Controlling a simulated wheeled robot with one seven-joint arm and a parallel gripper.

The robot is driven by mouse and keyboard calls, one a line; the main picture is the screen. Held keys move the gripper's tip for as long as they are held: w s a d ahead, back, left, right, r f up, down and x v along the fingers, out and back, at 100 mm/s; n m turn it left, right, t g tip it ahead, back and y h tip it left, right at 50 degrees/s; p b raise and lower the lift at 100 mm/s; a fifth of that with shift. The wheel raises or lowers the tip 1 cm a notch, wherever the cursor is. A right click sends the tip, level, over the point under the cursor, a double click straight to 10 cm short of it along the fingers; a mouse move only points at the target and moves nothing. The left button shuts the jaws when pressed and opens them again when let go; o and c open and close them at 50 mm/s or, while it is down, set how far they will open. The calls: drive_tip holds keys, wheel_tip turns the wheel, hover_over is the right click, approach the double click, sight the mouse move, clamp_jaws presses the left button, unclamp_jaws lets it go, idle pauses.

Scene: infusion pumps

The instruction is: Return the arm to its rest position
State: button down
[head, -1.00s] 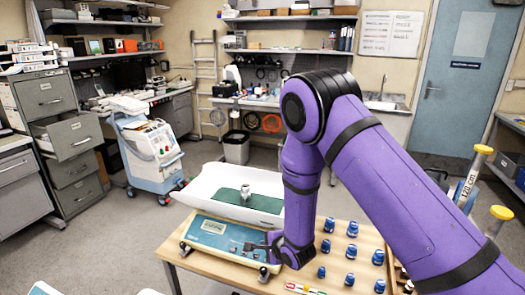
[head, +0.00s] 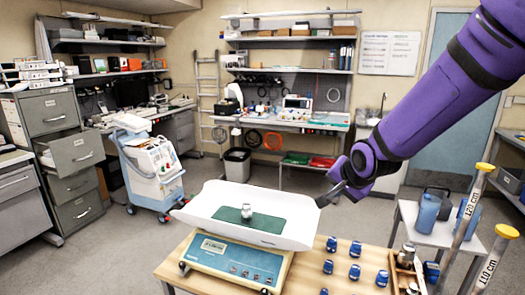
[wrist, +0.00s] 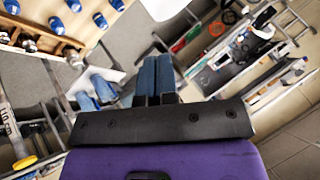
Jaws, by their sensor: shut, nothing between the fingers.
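My purple arm (head: 440,95) reaches in from the upper right of the head view. It is bent down to my gripper (head: 324,200), which hangs in the air at the right rim of the scale's white pan. Whether it touches the rim I cannot tell. In the wrist view the two blue-grey fingers (wrist: 154,76) lie side by side, shut with nothing between them. The scale (head: 225,257) stands on the wooden table.
Several blue-capped items (head: 354,272) stand on the wooden table (head: 305,272) right of the scale. A wooden rack (head: 405,272) with metal pieces is at its right. Blue jugs (head: 428,212) sit on a grey side table. Upright rods with yellow caps (head: 484,167) stand at right.

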drive_tip(key=s+d+r+n+g+h, duration=0.1)
drive_tip(key=s+d+r+n, duration=0.1)
drive_tip(key=s+d+r, duration=0.4)
drive_tip(key=s+d+r+n, duration=0.2)
drive_tip(key=s+r, duration=0.2)
drive_tip(key=s, duration=0.3)
drive_tip(key=s+d+r+n, duration=0.1)
drive_tip(key=s+n, duration=0.1)
drive_tip(key=s, duration=0.6)
drive_tip(key=s+d+r+n+g, duration=0.1)
drive_tip(key=s+d, duration=0.1)
drive_tip(key=s, duration=0.6)
drive_tip(key=shift+d+r+n+g+h, duration=0.25)
drive_tip(key=shift+r+n+g+h, duration=0.05)
drive_tip(key=shift+r+n+h, duration=0.1)
drive_tip(key=shift+s, duration=0.1)
